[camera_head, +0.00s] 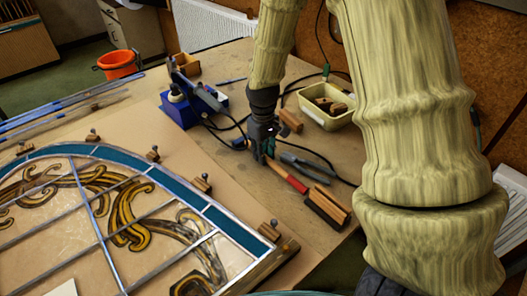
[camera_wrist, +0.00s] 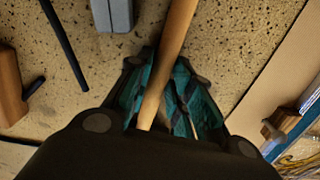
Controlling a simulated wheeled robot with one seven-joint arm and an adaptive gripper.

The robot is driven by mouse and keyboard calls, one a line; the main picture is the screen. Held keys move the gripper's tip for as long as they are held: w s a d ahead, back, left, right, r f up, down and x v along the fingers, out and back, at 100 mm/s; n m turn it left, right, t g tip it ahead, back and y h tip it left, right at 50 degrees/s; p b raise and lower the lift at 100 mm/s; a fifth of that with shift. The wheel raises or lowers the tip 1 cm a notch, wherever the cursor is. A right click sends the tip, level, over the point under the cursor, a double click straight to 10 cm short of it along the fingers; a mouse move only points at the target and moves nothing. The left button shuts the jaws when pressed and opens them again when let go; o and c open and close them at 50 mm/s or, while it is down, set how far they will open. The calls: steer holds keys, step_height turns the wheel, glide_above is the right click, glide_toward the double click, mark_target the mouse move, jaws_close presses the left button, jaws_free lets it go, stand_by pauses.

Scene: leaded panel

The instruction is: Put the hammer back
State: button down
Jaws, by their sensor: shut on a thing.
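The hammer is the tool with a tan wooden handle and a red end (camera_head: 295,182) on the bench in the head view. In the wrist view its bare wooden handle (camera_wrist: 176,35) runs from the top edge down between the fingers. My gripper (camera_head: 266,155) is shut on the handle, with teal finger pads on both sides of it in the wrist view (camera_wrist: 170,100). The hammer's head is not clearly visible. The handle is low over the bench top; I cannot tell whether it touches.
Dark-handled pliers (camera_head: 307,165) and a wooden block (camera_head: 327,206) are close to the right. A cream tray (camera_head: 325,106) stands behind. A blue stand (camera_head: 182,108) is at back left. The leaded panel (camera_head: 110,215) fills the front left, with wooden blocks along its edge. Black cables cross the bench.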

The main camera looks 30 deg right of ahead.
steer(key=c, duration=1.2)
jaws_free()
steer(key=shift+r, duration=0.15)
step_height(320, 180, up, 12)
steer(key=shift+f, duration=0.1)
